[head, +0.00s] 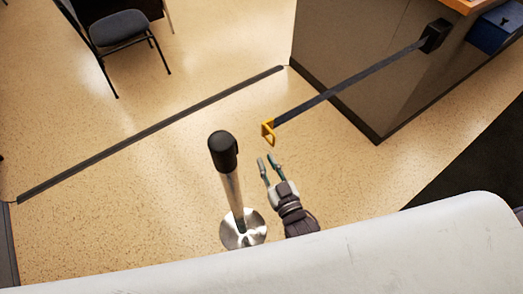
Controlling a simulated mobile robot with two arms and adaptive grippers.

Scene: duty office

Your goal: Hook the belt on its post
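The belt (345,84) is a dark strap that runs from a black wall box (435,35) on the counter's side. It ends in a yellow hook (268,131), which hangs in the air. The post (232,190) is a steel pole with a black top (223,151) and a round metal base, left of my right gripper. My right gripper (269,164) is open, its two fingers apart and pointing up the picture at the yellow hook. A gap shows between the fingertips and the hook, and nothing is between the fingers. My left gripper is out of view.
A grey counter (360,50) with a wooden top stands at upper right, with a blue box (494,28) on its side. A dark strip (150,134) crosses the floor behind the post. A chair (120,28) stands at upper left. The floor around the post is clear.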

